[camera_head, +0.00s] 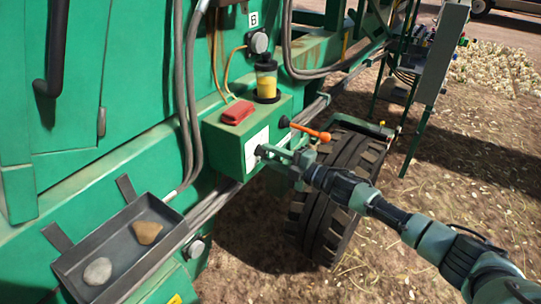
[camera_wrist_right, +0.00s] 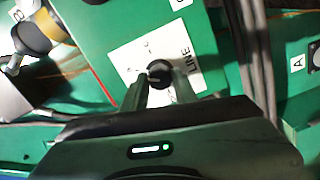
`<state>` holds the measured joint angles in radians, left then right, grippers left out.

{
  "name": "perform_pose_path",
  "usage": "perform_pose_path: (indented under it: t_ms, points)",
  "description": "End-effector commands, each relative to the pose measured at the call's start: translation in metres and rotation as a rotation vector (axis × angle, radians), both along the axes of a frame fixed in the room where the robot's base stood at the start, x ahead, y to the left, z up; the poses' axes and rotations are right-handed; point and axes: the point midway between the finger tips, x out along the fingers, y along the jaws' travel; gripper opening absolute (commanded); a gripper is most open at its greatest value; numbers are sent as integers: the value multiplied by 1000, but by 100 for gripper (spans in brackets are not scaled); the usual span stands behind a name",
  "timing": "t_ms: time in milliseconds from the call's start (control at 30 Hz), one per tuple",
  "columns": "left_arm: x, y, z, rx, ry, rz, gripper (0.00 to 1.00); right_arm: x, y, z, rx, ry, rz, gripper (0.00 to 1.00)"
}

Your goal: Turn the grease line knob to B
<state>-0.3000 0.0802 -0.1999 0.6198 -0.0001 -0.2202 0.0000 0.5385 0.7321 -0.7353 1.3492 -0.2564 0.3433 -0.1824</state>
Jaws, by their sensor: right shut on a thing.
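The grease line knob (camera_wrist_right: 159,72) is small, round and black with a pale mark. It sits on a white label plate (camera_wrist_right: 128,60) with the letters LINE. The plate also shows in the head view (camera_head: 257,146) on the front of a green box (camera_head: 226,143). My right gripper (camera_head: 272,155) reaches the plate from the lower right. In the wrist view its fingers (camera_wrist_right: 158,86) are shut on the knob, one on each side. The plate's small position letters are too blurred to read, so I cannot tell the knob's setting. My left gripper is not in view.
An orange-handled lever (camera_head: 312,132) sticks out just above my right gripper. A red block (camera_head: 238,112) and a yellow-filled reservoir (camera_head: 266,82) stand on the box. A grey tray (camera_head: 75,265) with two stones is at lower left. A tyre (camera_head: 325,220) stands below my right arm.

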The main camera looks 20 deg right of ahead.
Motion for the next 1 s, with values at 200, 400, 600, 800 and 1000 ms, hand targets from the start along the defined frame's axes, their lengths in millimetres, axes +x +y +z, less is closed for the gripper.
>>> perform_pose_path:
  t_ms: [200, 400, 600, 800, 1000]
  points:
    - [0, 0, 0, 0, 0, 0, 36, 0, -1, -1, -2, 1, -2, 50]
    - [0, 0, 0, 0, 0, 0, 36, 0, 0, 0, -2, 0, -1, 50]
    - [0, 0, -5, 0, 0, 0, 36, -8, -7, -3, -3, 1, -1, 50]
    - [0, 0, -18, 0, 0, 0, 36, -34, -28, -6, -4, 2, -2, 50]
    - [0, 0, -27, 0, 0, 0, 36, -56, -45, -4, -2, 2, -2, 50]
